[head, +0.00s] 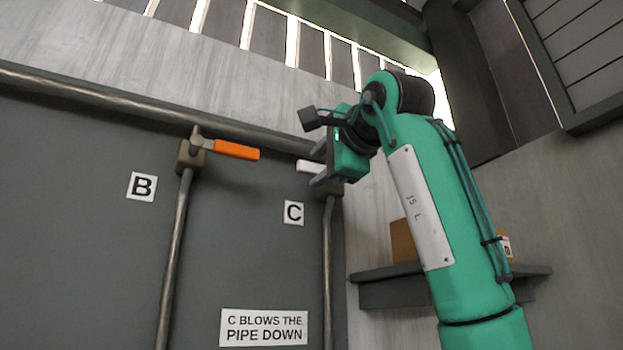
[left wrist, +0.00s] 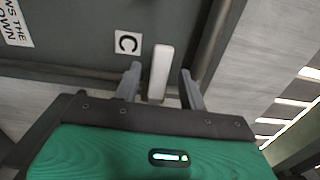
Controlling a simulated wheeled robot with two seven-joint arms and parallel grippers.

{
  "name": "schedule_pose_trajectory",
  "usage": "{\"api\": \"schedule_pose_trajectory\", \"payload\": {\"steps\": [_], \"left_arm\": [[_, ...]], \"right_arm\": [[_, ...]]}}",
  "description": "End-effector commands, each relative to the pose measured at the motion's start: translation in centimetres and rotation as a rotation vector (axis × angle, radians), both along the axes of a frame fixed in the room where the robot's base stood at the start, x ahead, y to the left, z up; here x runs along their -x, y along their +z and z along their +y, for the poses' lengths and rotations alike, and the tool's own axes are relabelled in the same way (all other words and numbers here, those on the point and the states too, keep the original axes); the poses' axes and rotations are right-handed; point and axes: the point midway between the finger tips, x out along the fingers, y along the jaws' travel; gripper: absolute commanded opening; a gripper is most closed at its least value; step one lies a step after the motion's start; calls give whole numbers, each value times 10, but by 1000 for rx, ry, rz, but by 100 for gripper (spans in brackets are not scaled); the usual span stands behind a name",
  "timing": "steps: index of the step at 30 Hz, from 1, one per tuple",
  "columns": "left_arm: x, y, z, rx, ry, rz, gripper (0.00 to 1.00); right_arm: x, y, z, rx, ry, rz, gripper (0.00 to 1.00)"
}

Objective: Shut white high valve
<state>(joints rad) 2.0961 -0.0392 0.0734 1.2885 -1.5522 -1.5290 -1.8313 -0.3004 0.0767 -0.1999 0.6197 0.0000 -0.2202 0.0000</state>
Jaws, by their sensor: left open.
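The white valve handle (head: 308,166) sits high on the grey panel, on the pipe just right of the C label. My left gripper (head: 319,165) is open around it, with one finger above and one below in the head view. In the left wrist view the white handle (left wrist: 160,65) lies between the two open fingers (left wrist: 159,80), with a gap visible on each side. The valve body is partly hidden behind the gripper. My right gripper is not in view.
An orange valve handle (head: 236,150) sits to the left, near the B label (head: 142,186). A thick horizontal pipe (head: 110,100) runs along the panel's top. A sign (head: 263,328) reads "C blows the pipe down". A dark shelf (head: 385,290) with a brown box (head: 403,243) is at right.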

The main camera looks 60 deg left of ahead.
Motion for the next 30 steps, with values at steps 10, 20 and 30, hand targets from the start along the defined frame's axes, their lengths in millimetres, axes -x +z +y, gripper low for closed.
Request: {"api": "schedule_pose_trajectory", "payload": {"steps": [10, 20, 30], "left_arm": [[6, -2, -75, -2, -1, 0, 42], [7, 0, -95, 0, 0, 0, 42], [7, 0, -95, 0, 0, 0, 42]], "right_arm": [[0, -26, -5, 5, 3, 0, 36], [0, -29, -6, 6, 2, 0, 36], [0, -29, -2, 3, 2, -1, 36]]}}
